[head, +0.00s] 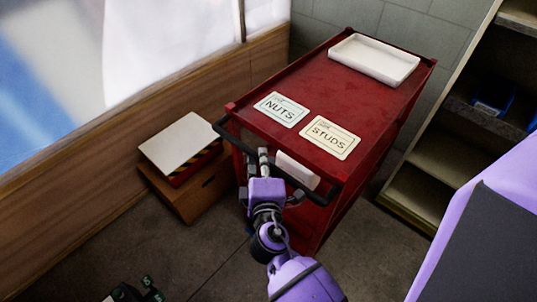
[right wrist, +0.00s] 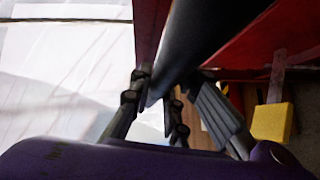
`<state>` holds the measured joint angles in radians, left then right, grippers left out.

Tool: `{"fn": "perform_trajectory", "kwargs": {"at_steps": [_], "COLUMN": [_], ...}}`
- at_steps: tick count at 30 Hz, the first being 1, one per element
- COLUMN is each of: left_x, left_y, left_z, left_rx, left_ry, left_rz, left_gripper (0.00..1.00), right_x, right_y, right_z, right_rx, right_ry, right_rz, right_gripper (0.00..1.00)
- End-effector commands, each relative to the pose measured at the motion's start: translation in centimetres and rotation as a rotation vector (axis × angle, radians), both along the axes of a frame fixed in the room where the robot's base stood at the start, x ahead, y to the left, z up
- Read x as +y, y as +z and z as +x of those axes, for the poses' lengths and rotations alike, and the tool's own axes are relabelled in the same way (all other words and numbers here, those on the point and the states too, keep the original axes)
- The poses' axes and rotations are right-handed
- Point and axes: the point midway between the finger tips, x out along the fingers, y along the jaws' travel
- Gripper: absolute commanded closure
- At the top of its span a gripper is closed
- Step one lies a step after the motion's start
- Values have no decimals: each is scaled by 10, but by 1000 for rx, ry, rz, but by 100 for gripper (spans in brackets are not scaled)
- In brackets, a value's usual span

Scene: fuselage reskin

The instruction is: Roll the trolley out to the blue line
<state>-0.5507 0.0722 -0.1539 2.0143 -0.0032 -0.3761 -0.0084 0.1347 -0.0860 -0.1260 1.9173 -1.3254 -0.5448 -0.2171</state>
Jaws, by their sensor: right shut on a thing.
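The red trolley (head: 318,88) stands between a wood-panelled wall and a shelf unit. Its black push handle (head: 325,197) runs across its near end. My right gripper (head: 264,168) is shut on the handle, left of its middle. In the right wrist view the dark handle bar (right wrist: 205,40) passes between the fingers of the right gripper (right wrist: 165,105). My left gripper is not in view. I do not see a blue line on the floor in either view.
A brown box (head: 198,192) with a striped, white-topped item stands close on the left. A shelf unit (head: 425,190) is close on the right.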

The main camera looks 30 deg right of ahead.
Motion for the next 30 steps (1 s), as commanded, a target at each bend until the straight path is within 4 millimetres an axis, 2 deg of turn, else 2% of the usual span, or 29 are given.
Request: {"fn": "perform_trajectory", "kwargs": {"at_steps": [11,12,16,26,30], "left_x": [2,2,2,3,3], "left_y": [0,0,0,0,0], "left_z": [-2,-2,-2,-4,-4], "left_rx": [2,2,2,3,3], "left_ry": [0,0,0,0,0], "left_rz": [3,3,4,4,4], "left_gripper": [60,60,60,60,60], "right_x": [3,3,2,1,1], "right_y": [1,1,1,2,17], "right_z": [0,0,0,0,0], "right_rx": [-3,-3,-2,-2,-5], "right_ry": [2,2,2,0,-1], "right_rz": [3,3,2,-1,2], "right_gripper": [100,82,65,65,65]}}
